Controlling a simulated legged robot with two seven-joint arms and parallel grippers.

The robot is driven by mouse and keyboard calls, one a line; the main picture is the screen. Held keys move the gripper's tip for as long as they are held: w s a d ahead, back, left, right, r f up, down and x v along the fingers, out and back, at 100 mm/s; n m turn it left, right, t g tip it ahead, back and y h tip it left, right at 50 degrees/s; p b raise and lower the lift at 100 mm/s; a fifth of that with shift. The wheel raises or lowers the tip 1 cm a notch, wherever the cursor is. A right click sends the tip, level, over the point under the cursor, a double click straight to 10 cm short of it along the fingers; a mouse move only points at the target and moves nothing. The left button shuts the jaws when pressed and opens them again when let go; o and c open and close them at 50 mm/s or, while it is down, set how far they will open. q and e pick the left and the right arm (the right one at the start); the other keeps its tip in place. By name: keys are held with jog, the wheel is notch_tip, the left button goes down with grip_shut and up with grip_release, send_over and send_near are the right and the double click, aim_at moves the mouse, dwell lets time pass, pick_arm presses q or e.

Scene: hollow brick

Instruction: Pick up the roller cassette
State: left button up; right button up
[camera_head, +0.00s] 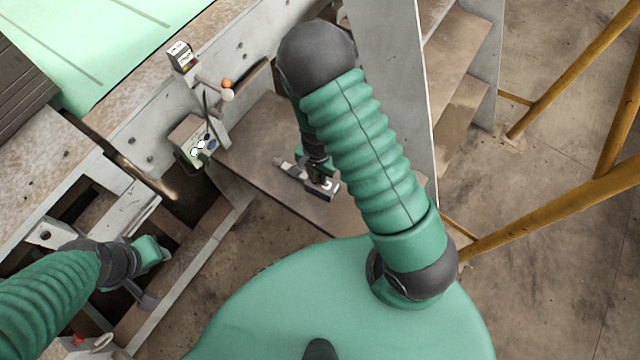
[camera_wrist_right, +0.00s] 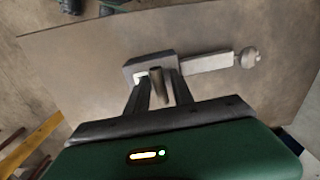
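The roller cassette (camera_head: 323,191) lies on a brown metal platform below my right arm. It has a dark block, a light bar and a round knob at one end. In the right wrist view, the cassette's light bar (camera_wrist_right: 207,63) points right, with the knob at its end. My right gripper (camera_wrist_right: 158,80) is over the block, its fingers apart on either side of a short brown peg, with gaps visible. Contact is unclear. In the head view the right gripper (camera_head: 318,172) is partly hidden by its arm. My left gripper (camera_head: 145,275) is at lower left; its fingers are unclear.
The brown platform (camera_head: 260,130) has bare space around the cassette. A grey machine frame (camera_head: 145,130) with levers and a small switch box (camera_head: 195,145) stands at left. A pale upright panel (camera_head: 395,70) and steps are at right, with yellow railings (camera_head: 560,205) beyond.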

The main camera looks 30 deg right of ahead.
grip_shut()
jog(key=shift+w, duration=0.1)
dwell(1.0)
